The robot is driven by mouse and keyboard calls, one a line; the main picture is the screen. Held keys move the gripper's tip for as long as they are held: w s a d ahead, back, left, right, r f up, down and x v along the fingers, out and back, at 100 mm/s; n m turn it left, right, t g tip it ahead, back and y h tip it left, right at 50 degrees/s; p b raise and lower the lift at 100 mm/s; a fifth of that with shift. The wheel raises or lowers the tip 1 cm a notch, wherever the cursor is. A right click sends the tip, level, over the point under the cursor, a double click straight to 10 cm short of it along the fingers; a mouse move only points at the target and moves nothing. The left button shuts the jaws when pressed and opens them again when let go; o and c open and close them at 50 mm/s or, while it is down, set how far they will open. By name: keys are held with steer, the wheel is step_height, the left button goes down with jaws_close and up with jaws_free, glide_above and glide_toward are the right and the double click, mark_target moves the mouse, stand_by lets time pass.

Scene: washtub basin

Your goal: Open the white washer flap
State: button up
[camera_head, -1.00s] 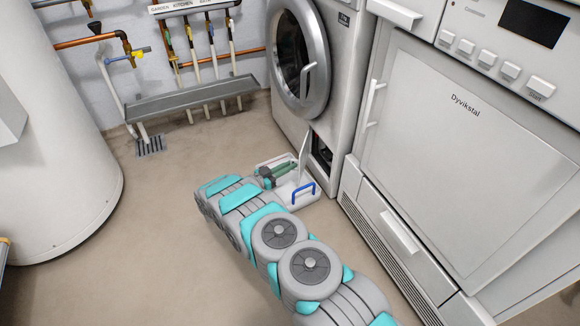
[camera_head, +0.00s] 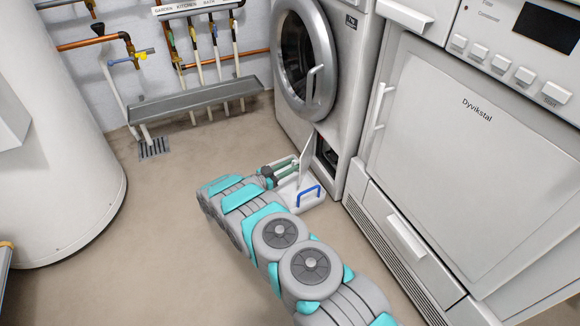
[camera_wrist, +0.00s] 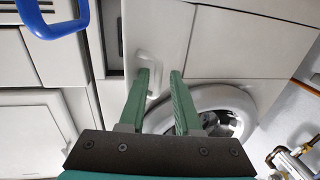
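The washer (camera_head: 335,90) stands at the back, with its round door shut. Its white flap (camera_head: 306,149) at the lower front stands swung outward, and a dark opening (camera_head: 327,154) shows beside it. In the wrist view the flap (camera_wrist: 170,25) is a pale panel with a raised white handle (camera_wrist: 152,58), beside a dark gap. My gripper (camera_head: 279,172) is low in front of the washer, left of the flap. In the wrist view my green fingers (camera_wrist: 160,73) are apart, near the flap's handle, with nothing clearly held between them. Contact with the flap cannot be told.
A white tray (camera_head: 291,200) with a blue handle (camera_head: 311,194) lies on the floor by the flap. A Dyvikstal appliance (camera_head: 465,170) stands close on the right. A white tank (camera_head: 60,130) is at left; a grey trough (camera_head: 190,100) and pipes line the wall. Floor between is clear.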

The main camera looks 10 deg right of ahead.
steer(key=shift+o, duration=0.5)
steer(key=shift+a, duration=0.1)
steer(key=shift+a, duration=0.1)
steer(key=v, duration=0.7)
steer(key=shift+s+a+p, duration=0.25)
steer(key=shift+p, duration=0.2)
steer(key=shift+w, duration=0.1)
